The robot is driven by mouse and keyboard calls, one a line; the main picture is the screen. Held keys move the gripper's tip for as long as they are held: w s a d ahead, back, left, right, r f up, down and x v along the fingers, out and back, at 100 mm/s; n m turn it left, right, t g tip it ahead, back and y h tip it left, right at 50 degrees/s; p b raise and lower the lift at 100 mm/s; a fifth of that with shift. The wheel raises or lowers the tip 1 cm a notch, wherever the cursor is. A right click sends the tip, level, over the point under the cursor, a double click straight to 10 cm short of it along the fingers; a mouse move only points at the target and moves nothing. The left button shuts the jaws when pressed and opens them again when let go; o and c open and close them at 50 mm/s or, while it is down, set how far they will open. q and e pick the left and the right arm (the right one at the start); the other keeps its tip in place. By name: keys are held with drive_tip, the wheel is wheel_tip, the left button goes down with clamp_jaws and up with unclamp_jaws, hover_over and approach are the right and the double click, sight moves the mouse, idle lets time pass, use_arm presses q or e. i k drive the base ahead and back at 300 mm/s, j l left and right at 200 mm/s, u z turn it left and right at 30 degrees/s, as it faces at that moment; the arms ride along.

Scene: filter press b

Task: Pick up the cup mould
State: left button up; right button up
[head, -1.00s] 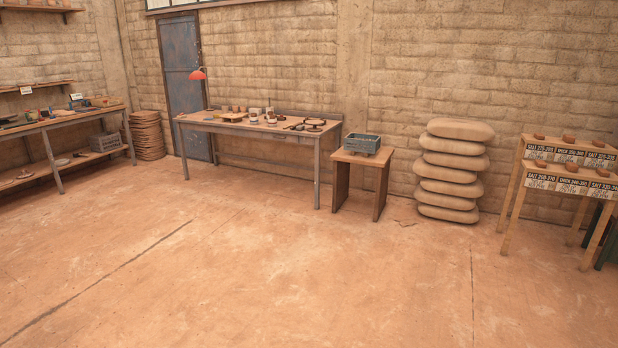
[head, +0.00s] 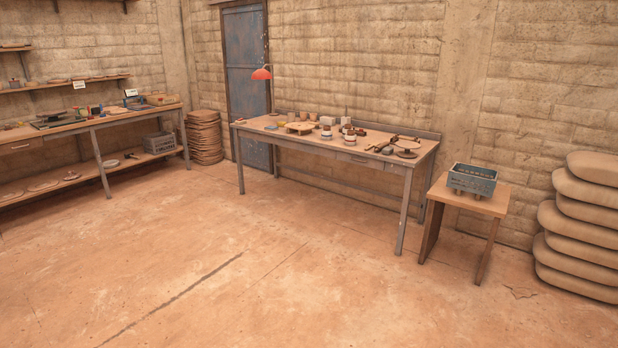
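A workbench (head: 250,128) with grey metal legs stands against the back wall, with many small items on its top. Among them are pale blocks (head: 327,121), small white-and-brown round pieces (head: 326,134), tan cup-like pieces (head: 312,117) and a round wooden board (head: 299,128). The cup mould may be one of these, but they are too small to tell which. Neither of my grippers is in view.
A blue-grey crate (head: 472,179) sits on a small wooden table (head: 490,205) to the right. Stacked sacks (head: 583,225) stand at the right edge. A shelved bench (head: 95,124) lines the left wall. Open floor (head: 250,280) lies before the workbench.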

sight(350, 140)
drive_tip(key=i, duration=2.35)
